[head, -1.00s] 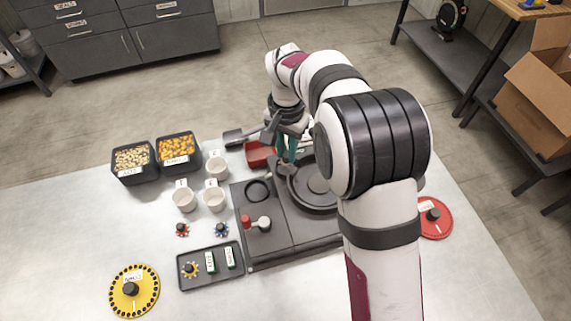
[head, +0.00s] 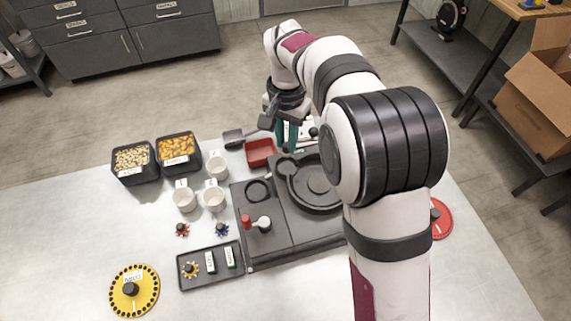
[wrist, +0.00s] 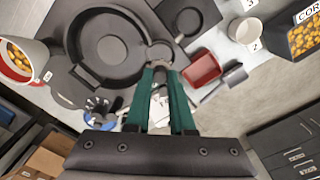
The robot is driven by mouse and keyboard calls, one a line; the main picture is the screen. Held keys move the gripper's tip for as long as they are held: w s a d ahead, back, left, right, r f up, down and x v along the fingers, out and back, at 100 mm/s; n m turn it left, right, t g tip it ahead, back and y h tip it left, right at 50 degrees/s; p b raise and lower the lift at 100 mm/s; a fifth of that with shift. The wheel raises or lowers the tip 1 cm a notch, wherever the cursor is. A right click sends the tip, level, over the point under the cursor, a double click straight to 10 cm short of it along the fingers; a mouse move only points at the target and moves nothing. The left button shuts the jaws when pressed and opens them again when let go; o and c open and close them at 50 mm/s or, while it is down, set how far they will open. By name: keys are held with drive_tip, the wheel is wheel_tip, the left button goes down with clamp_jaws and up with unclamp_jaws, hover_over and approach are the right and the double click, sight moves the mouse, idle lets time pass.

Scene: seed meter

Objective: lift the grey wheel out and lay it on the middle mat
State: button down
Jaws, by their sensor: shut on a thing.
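My gripper (head: 289,150) is above the back edge of the dark seed meter (head: 285,225), with its green fingers pointing down. In the wrist view its fingertips (wrist: 162,70) are shut on a small grey part, which I take to be the grey wheel (wrist: 160,66); its outline blends into the dark meter behind. The small round recess (head: 285,168) beside the large round housing (head: 318,182) lies just in front of the fingertips. I cannot make out which surface is the middle mat.
A red bin (head: 260,152) stands left of my gripper. White cups (head: 214,197) and two seed bins (head: 178,150) are further left. A tray (head: 208,284) holds a small yellow wheel (head: 190,269). Small red (head: 182,230) and blue (head: 221,230) wheels lie nearby.

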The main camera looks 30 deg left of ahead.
drive_tip(key=w+d+r, duration=0.1)
drive_tip(key=d+r, duration=0.2)
drive_tip(key=d, duration=0.7)
drive_tip(key=w+d+r+m, duration=0.15)
drive_tip(key=d+r, duration=0.25)
drive_tip(key=d, duration=0.6)
drive_tip(key=w+d+r+n, duration=0.1)
drive_tip(key=w+d+r, duration=0.15)
drive_tip(key=d, duration=0.75)
drive_tip(key=w+f+m, duration=0.1)
drive_tip(key=w+f, duration=0.4)
drive_tip(key=f, duration=0.2)
drive_tip(key=w+f+m, duration=0.2)
drive_tip(key=w+f, duration=0.3)
drive_tip(key=f, duration=0.3)
drive_tip(key=w+f+m, duration=0.2)
drive_tip(key=w+f, duration=0.3)
drive_tip(key=f, duration=0.2)
drive_tip(key=shift+a+f+m, duration=0.2)
drive_tip(key=shift+a+m, duration=0.05)
drive_tip(key=shift+f, duration=0.45)
drive_tip(key=shift+f, duration=0.45)
